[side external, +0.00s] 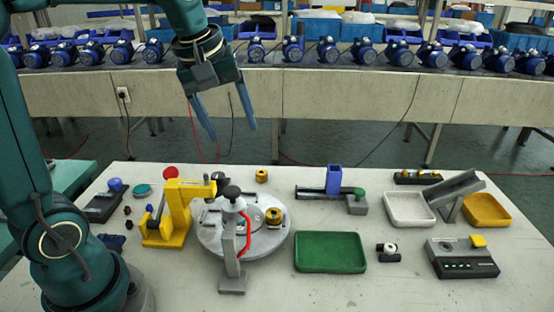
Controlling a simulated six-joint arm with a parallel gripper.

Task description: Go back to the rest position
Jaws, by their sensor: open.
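My gripper (229,128) hangs above the left back part of the work table (330,297). Its two blue-grey fingers point down, are spread apart and hold nothing. It is well above the things on the table and touches none of them. Below it are a yellow press-like fixture (180,208) and a round grey plate (217,238) with several small parts on it.
A grey stand with a red hose (231,252) rises at the plate's front. A green tray (330,265), white tray (408,222), yellow tray (487,222) and blue-topped fixture (334,180) stand to the right. Blue pumps (328,49) line a conveyor behind.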

